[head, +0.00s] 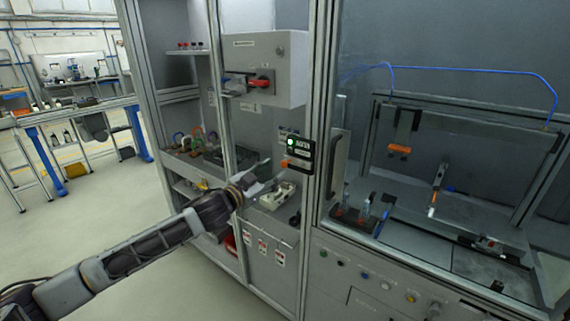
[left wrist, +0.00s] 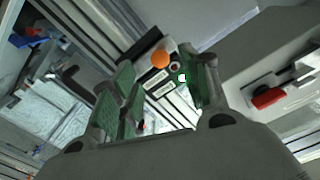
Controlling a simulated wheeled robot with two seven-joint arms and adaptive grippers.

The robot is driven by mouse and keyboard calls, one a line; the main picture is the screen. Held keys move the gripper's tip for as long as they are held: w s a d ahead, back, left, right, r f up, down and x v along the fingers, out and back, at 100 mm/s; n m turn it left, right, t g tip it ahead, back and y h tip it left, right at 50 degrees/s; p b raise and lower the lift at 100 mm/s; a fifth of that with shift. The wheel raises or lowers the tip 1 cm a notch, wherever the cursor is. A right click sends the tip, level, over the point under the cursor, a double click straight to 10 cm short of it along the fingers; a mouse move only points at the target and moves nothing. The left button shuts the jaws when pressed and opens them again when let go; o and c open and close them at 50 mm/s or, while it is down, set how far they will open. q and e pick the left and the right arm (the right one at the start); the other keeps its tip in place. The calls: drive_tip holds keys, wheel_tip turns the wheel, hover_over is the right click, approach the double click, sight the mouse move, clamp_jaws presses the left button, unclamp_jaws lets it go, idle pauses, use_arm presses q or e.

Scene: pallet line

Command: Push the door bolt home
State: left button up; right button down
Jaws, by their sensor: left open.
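The door bolt unit is a small black box (head: 300,152) with a lit green lamp, on the post beside the glazed door. Its orange knob (head: 284,163) sticks out at the left side. My left gripper (head: 268,176) is open and empty, just left of and below the knob. In the left wrist view the orange knob (left wrist: 161,59) and the labelled bolt unit (left wrist: 161,86) show between the green-padded fingers of the left gripper (left wrist: 163,78), apart from them as far as I can see. My right gripper is not in view.
A grey box (head: 278,60) with a red switch handle (head: 262,84) hangs above my left gripper. A vertical door handle (head: 338,160) stands right of the bolt unit. Shelves with parts (head: 195,150) are behind my arm. The floor at left is clear.

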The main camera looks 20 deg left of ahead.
sight(283, 165)
use_arm(q)
drive_tip(key=shift+w+d+r, duration=0.1)
drive_tip(key=shift+w+d, duration=0.1)
drive_tip(key=shift+w, duration=0.35)
drive_tip(key=shift+p+x, duration=0.45)
drive_tip(key=shift+x, duration=1.95)
drive_tip(key=shift+w+d+p, duration=0.25)
drive_tip(key=shift+w+p, duration=0.05)
drive_tip(key=shift+w, duration=0.25)
drive_tip(key=shift+w+d, duration=0.15)
drive_tip(key=shift+w, duration=0.3)
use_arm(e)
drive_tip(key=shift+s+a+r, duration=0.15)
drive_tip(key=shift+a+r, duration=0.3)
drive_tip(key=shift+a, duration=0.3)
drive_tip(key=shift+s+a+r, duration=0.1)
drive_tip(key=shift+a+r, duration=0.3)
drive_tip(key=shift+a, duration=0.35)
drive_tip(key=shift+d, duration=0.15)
